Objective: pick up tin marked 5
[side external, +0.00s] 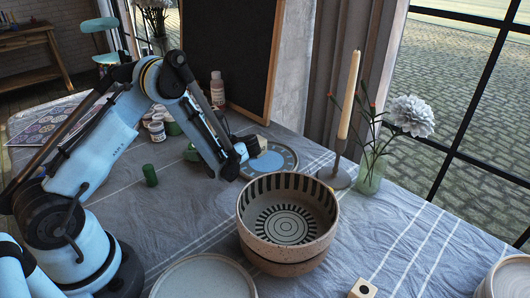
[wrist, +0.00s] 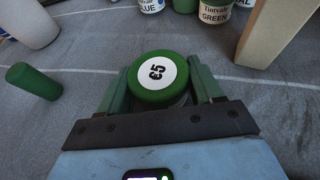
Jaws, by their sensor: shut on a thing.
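The tin marked 5 (wrist: 152,80) has a green lid with a white round label. In the wrist view it sits between the two green fingers of my gripper (wrist: 160,72), which is shut on it. Its label faces up toward the camera, and its lower body is mostly hidden by the lid and gripper. In the side view my gripper (side external: 192,152) is low over the table, left of the clock-like round plate; the tin cannot be made out clearly there. I cannot tell whether the tin touches the table.
A green cylinder (wrist: 36,82) stands to the left. Paint jars, one labelled GREEN (wrist: 215,12), stand just ahead, and a wooden piece (wrist: 277,32) is at the right. A striped bowl (side external: 286,222), candle holder (side external: 336,176) and blue-centred plate (side external: 284,155) occupy the table's right side.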

